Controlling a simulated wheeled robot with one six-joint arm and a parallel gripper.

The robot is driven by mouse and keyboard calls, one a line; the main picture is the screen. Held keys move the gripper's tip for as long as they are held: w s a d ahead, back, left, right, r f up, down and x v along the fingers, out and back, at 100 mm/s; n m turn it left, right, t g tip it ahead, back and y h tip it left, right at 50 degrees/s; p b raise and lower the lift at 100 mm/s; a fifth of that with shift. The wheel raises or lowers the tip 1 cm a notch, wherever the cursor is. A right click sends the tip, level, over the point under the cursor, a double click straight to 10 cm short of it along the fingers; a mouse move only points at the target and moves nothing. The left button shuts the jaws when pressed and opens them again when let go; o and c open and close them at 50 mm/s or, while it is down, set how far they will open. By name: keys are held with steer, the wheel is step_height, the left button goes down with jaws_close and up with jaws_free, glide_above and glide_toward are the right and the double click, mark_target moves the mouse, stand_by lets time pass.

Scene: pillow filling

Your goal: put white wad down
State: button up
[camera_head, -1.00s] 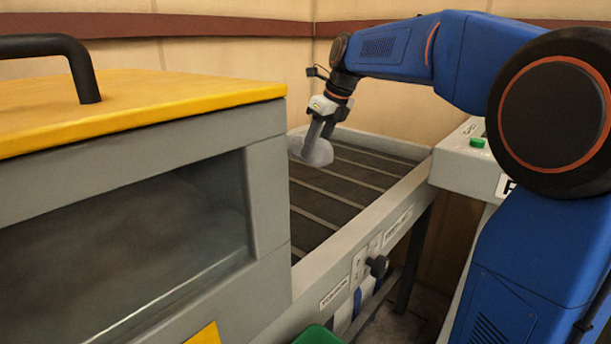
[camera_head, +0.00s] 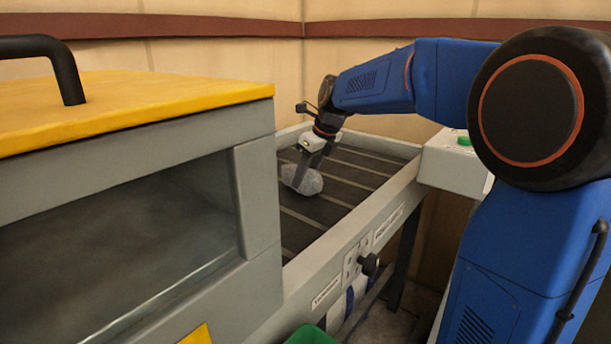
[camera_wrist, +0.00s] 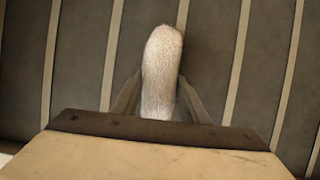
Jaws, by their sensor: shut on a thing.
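The white wad (camera_head: 302,180) is a pale, fuzzy, rounded lump at the far part of the dark slatted belt (camera_head: 345,185). My gripper (camera_head: 303,176) points down and is shut on it. In the wrist view the wad (camera_wrist: 161,75) stands out between the two fingers of my gripper (camera_wrist: 158,95), with the belt (camera_wrist: 215,60) behind it. The wad is low over the belt; I cannot tell whether it touches the slats. Its lower end in the wrist view is hidden behind the gripper body.
A grey machine with a yellow lid (camera_head: 120,105) and a dark window stands at the left, beside the belt. The belt's grey side rail (camera_head: 365,235) carries a black knob (camera_head: 369,265). A green bin (camera_head: 311,336) shows at the bottom. The belt around the wad is clear.

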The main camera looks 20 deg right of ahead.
steer(key=shift+f, duration=0.6)
steer(key=o, duration=1.1)
steer(key=shift+r, duration=0.5)
steer(key=v, duration=1.2)
steer(key=shift+w+a+r, duration=0.1)
steer(key=shift+r, duration=0.05)
